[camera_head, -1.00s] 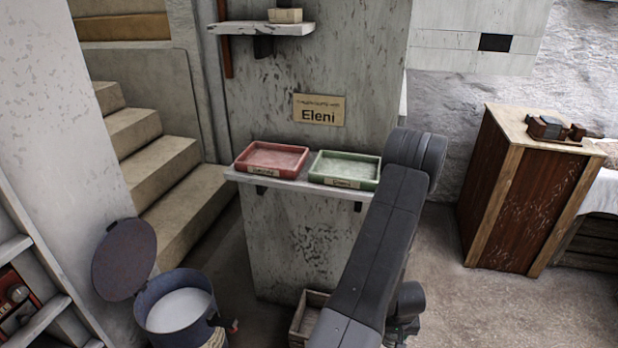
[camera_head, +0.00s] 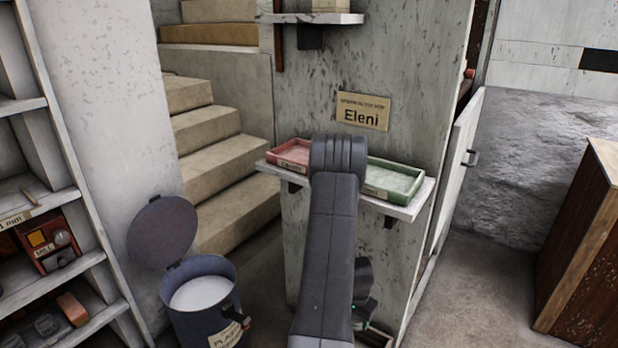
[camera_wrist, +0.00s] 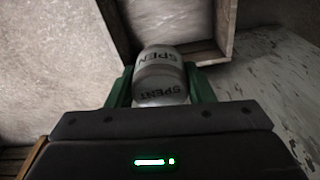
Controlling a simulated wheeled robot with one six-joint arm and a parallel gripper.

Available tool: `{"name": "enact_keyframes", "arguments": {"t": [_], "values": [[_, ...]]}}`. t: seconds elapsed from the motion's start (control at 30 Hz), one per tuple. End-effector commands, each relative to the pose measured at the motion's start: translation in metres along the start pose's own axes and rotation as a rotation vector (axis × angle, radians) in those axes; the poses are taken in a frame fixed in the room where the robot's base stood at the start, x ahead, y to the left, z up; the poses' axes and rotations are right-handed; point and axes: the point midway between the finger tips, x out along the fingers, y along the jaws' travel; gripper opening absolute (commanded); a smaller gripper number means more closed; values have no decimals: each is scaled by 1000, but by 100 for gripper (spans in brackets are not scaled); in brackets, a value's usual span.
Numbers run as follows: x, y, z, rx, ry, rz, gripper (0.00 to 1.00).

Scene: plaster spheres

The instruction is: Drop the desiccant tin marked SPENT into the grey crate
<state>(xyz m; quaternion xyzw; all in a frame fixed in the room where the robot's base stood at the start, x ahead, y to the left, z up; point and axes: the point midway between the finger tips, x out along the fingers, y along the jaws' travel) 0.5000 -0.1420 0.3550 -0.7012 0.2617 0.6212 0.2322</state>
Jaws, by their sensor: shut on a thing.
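The desiccant tin (camera_wrist: 160,77), pale grey and marked SPENT in dark letters, is held between the green fingers of my gripper (camera_wrist: 160,88) in the wrist view. My gripper is shut on its sides. Beyond the tin is an open, weathered grey-brown wooden crate (camera_wrist: 119,27), its walls on both sides of the tin's top. The tin appears in front of the crate's near edge; I cannot tell how high above it. In the head view my arm hides my gripper, the tin and nearly all of the crate.
A red tray (camera_head: 290,152) and a green tray (camera_head: 395,181) sit on a wall ledge (camera_head: 408,211) under an Eleni sign (camera_head: 363,111). A blue-grey bin (camera_head: 197,322) with its lid open stands left of my arm. Shelves (camera_head: 62,194) are at far left, a wooden cabinet (camera_head: 590,235) at right.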

Motion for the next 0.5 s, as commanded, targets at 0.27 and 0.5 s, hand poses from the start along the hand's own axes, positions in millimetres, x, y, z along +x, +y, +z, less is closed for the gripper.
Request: {"name": "enact_keyframes", "arguments": {"t": [0.27, 0.5], "values": [[34, 1, 4, -2, -1, 0, 23], [53, 1, 6, -2, 0, 0, 23]]}}
